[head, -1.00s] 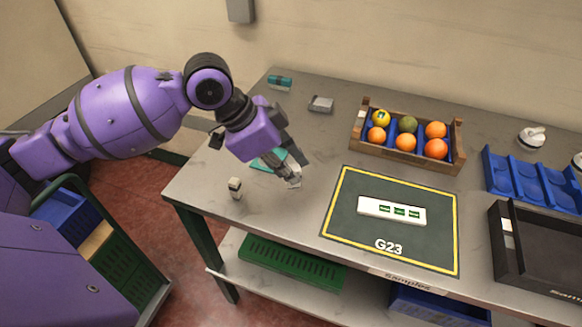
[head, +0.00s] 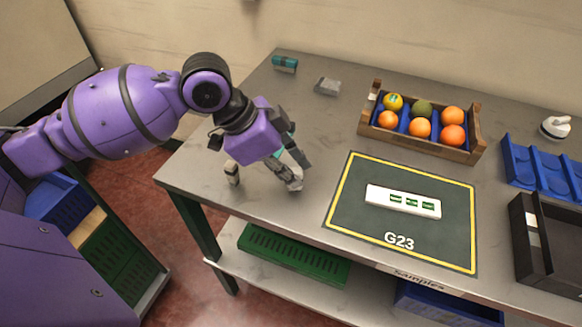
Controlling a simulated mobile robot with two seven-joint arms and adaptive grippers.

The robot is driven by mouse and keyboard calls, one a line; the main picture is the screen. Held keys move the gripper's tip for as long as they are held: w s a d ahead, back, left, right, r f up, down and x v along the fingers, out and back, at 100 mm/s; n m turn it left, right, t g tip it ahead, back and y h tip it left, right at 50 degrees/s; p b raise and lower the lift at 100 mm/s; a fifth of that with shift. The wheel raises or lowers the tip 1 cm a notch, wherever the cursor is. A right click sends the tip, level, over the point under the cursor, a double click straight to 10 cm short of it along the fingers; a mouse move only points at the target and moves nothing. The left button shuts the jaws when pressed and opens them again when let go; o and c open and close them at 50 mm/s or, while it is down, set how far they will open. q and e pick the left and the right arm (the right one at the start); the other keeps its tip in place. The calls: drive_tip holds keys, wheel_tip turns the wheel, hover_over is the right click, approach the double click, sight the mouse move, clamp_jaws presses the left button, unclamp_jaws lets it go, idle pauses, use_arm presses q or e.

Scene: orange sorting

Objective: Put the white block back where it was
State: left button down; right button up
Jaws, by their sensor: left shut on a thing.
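My left gripper (head: 292,184) reaches down over the left part of the grey table and is shut on a small pale thing at its fingertips. It looks like the white block, but the fingers hide most of it. I cannot tell whether it touches the table. A white strip with green marks (head: 376,197) lies on the dark green, yellow-edged mat marked G23 (head: 360,230), right of the gripper. My right gripper is not in view.
A wooden crate (head: 474,157) with oranges and other round fruit stands at the back. A blue tray (head: 512,160) and a black bin (head: 522,240) are at the right. A grey block (head: 327,86) and teal thing (head: 285,63) lie at the back left. Bare table separates gripper and mat.

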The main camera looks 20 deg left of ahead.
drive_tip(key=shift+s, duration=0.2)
use_arm(q)
drive_tip(key=shift+f, duration=0.55)
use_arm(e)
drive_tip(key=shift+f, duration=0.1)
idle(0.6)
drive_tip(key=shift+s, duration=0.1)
use_arm(q)
drive_tip(key=c, duration=1.1)
unclamp_jaws()
drive_tip(key=shift+r+p, duration=2.95)
drive_tip(key=shift+r, duration=1.15)
drive_tip(key=shift+f, duration=0.1)
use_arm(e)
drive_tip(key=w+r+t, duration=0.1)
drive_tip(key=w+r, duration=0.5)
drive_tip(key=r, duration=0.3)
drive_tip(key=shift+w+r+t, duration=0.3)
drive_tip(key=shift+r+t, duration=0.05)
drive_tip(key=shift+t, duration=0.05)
use_arm(q)
drive_tip(key=shift+s, duration=0.1)
